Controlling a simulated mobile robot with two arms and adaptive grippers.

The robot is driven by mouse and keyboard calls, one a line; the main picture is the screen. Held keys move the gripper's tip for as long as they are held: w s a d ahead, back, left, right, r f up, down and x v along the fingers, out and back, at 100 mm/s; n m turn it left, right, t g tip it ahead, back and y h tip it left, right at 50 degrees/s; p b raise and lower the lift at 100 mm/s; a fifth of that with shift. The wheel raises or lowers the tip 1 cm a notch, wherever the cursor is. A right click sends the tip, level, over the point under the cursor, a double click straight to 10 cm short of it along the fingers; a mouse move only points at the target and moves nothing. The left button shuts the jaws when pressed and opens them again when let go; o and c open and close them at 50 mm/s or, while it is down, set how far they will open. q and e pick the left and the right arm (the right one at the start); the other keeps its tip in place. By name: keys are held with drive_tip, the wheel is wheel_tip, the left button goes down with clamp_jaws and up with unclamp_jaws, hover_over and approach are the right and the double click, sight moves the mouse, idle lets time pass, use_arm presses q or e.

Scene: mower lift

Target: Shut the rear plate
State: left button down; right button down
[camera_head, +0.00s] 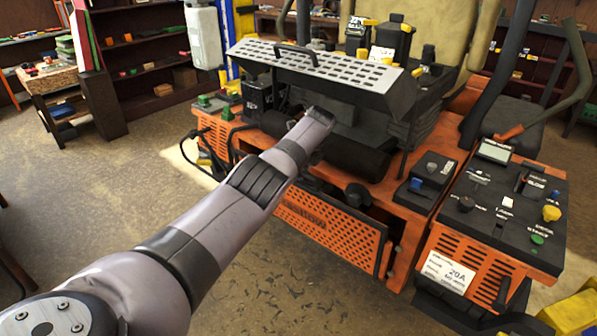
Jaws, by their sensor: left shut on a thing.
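The rear plate (345,72) is a grey perforated panel with a black handle on its top face. It sits raised and tilted at the back of the orange mower (404,212), with a dark space under it. My left arm reaches in from the lower left. My left gripper (321,116) is at the plate's lower front side, below the handle, and is shut on it. The fingertips are small and dark against the shadow, so the exact contact is hard to see. My right gripper is not in view.
An orange mesh panel (325,225) is low on the mower. A black control console (505,205) with knobs stands at the right. Shelves line the back. The floor (110,185) at left is clear.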

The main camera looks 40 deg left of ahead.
use_arm(q)
drive_tip(key=c, duration=2)
unclamp_jaws()
drive_tip(key=shift+d+f, duration=0.15)
drive_tip(key=shift+f, duration=0.05)
drive_tip(key=shift+o, duration=0.5)
drive_tip(key=shift+w, duration=0.15)
drive_tip(key=shift+r, duration=0.2)
